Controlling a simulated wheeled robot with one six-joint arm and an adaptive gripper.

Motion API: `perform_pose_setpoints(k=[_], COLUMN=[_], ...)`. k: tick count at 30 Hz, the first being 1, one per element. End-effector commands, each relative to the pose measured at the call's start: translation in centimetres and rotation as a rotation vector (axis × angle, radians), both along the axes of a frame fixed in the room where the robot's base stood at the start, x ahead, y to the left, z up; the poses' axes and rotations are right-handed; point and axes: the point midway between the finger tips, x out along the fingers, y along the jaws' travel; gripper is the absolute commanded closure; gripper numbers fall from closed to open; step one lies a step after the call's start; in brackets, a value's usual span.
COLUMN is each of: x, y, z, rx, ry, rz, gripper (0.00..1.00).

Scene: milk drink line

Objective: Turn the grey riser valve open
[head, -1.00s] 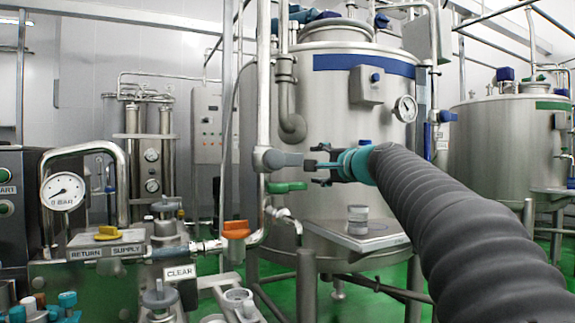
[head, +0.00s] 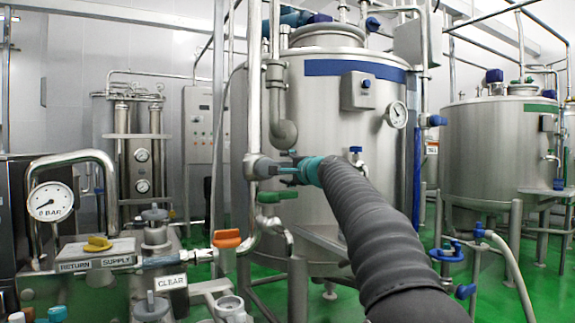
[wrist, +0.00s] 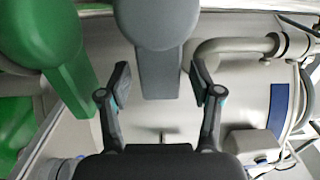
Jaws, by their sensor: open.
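The grey riser valve (head: 256,166) sits on the vertical steel pipe left of the large tank, its lever pointing right. In the wrist view, its round hub and flat grey handle (wrist: 160,72) come down from the top edge. My gripper (head: 284,166) is at the lever's end in the head view. In the wrist view my gripper (wrist: 160,84) is open, with one finger on each side of the handle's end and a visible gap on both sides. Part of the handle is hard to separate from the fingers in the head view.
A green valve handle (head: 277,196) is just below the grey one and shows large at left in the wrist view (wrist: 70,88). An orange valve (head: 227,238) and yellow valve (head: 98,243) are lower left. The steel tank (head: 335,125) stands behind.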

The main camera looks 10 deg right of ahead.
Motion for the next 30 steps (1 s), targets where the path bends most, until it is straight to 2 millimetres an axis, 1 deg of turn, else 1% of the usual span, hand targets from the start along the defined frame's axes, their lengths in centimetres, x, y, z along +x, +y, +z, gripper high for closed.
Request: perform_pose_setpoints(k=[1,4,13,14,15,17,18,20,21,22,24,25,30], x=[0.4,0.8,1.0,1.0,1.0,1.0,1.0,1.0,1.0,1.0,1.0,1.0,1.0], y=[0.2,0.4,0.4,0.4,0.4,0.3,0.3,0.3,0.3,0.3,0.3,-0.8,0.1], z=[0.1,0.0,0.0,0.0,0.0,0.0,0.0,0.0,0.0,0.0,0.0,-0.1,0.0], rx=[0.000,0.000,0.001,0.001,0.001,0.000,0.000,0.000,0.001,0.001,0.001,0.000,-0.010], ry=[0.001,0.000,0.000,0.000,0.000,0.000,0.000,0.000,0.000,0.000,0.000,0.000,-0.004], rz=[0.001,0.001,0.000,0.000,0.000,0.000,0.000,0.000,0.000,0.000,0.000,-0.004,-0.002], gripper=[0.35,0.35,0.35,0.38,0.48,0.63,0.73,0.88,0.98,1.00,1.00,1.00,1.00])
